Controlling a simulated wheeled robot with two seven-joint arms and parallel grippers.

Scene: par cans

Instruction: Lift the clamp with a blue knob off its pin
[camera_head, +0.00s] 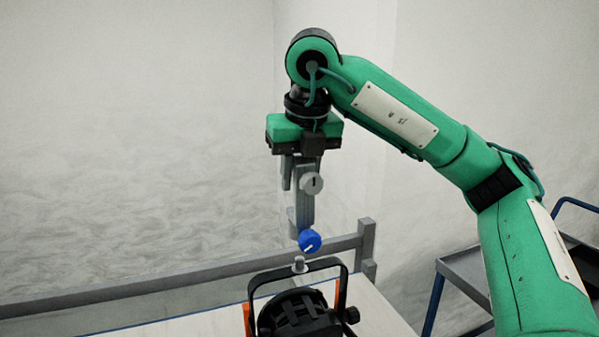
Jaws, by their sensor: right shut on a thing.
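The short silver pin (300,265) stands on the yoke of a black par can (297,313). The clamp hangs above the pin, and its lower end looks clear of the pin top. My left gripper is out of view.
The par can stands at the bottom, its black yoke (262,279) arching over it, with orange parts beside it. A grey rail (180,285) runs behind the pale tabletop (385,318). A dark cart (466,268) with blue bars stands at the right.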

